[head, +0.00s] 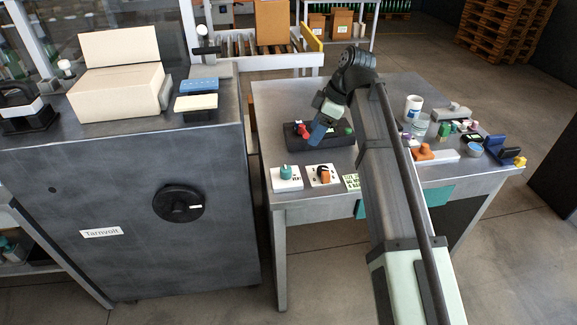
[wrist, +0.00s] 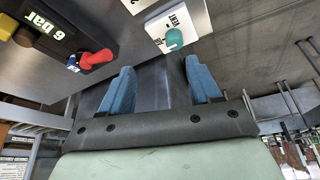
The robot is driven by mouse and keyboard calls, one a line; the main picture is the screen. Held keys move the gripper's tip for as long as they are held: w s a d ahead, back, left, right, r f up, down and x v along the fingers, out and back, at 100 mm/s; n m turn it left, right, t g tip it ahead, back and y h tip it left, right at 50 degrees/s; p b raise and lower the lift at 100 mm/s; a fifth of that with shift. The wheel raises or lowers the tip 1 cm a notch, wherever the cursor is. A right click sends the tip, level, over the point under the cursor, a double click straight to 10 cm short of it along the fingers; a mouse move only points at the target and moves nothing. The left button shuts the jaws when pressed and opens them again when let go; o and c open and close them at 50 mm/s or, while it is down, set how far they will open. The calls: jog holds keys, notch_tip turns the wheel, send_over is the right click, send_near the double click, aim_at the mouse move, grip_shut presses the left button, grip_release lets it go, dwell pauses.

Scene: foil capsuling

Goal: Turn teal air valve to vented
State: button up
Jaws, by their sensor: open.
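The teal air valve (head: 286,171) is a small knob on a white plate (head: 284,184) at the left front of the table. In the wrist view the teal knob (wrist: 174,39) shows beyond my fingertips, with the word VENT printed beside it; the rest of the plate's lettering is cut off or unreadable. My gripper (head: 316,132) is above the table by the black box, up and right of the valve. Its two blue fingers (wrist: 161,82) are apart with nothing between them, and they do not touch the knob.
A black box (head: 320,143) with a red knob (wrist: 97,58) and a "6 bar" label stands behind the valve. An orange-handled switch (head: 324,175) on a white plate sits just right of it. The big grey cabinet (head: 120,170) is at left. Cups and small parts crowd the table's right side.

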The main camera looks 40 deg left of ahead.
aim_at(287, 169)
jog(key=shift+n, duration=0.4)
jog(key=s+x, duration=0.1)
jog(key=x, duration=0.3)
jog(key=s+x, duration=0.1)
jog(key=x, duration=0.4)
jog(key=s+x, duration=0.1)
jog(key=x, duration=0.4)
jog(key=shift+s+a+r, duration=0.1)
jog(key=shift+a+r, duration=0.25)
jog(key=shift+a, duration=0.05)
jog(key=shift+c, duration=0.4)
jog(key=c, duration=1)
jog(key=shift+o, duration=0.2)
